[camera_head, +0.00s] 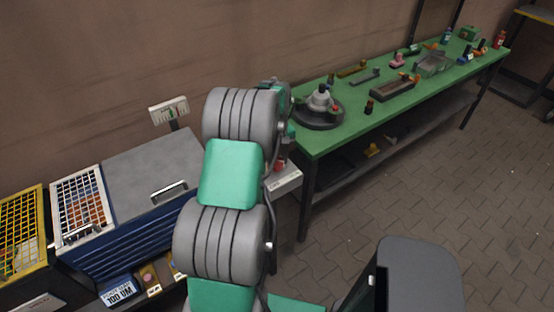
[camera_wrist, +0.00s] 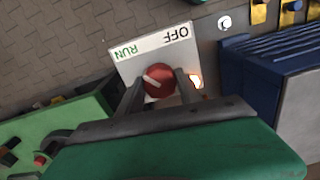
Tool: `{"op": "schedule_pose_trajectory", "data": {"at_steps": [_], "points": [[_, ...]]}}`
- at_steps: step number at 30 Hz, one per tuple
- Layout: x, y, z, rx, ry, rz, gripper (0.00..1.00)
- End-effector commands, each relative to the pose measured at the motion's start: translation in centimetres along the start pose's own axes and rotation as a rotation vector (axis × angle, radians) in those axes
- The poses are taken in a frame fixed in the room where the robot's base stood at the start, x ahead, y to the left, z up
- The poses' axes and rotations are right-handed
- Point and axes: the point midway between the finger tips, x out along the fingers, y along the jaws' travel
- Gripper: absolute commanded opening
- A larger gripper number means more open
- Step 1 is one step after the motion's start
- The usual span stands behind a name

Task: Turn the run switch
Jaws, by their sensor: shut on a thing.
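The run switch is a red round knob (camera_wrist: 158,82) with a pale pointer mark, on a white plate (camera_wrist: 150,57) lettered OFF and RUN. In the wrist view the lettering is upside down, with RUN on the left and OFF on the right. The pale mark slants across the knob's left part, on the RUN side. My gripper (camera_wrist: 159,88) has a finger on each side of the knob and is shut on it. In the head view the switch box (camera_head: 286,181) shows partly behind my arm, which hides my fingers.
A green workbench (camera_head: 341,130) with tools and parts stretches right. A grey-topped blue cabinet (camera_head: 146,180) and wire-grid baskets (camera_head: 80,204) stand left. A bright light (camera_wrist: 195,81) glows beside the switch plate. Open paved floor lies in front of the bench.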

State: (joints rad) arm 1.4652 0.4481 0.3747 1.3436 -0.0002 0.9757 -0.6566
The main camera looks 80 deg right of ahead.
Motion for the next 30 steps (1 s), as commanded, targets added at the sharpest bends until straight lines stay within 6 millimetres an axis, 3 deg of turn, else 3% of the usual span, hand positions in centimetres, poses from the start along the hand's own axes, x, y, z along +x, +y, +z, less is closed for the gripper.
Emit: {"op": "schedule_pose_trajectory", "data": {"at_steps": [10, 20, 30], "points": [[-0.05, 0.07, 0.01, 0.001, 0.001, 0.001, 0.02], [0.02, 0.09, 0.01, 0.041, 0.001, 0.001, 0.02], [0.10, 0.12, -0.03, 0.250, 0.003, 0.002, 0.02]]}}
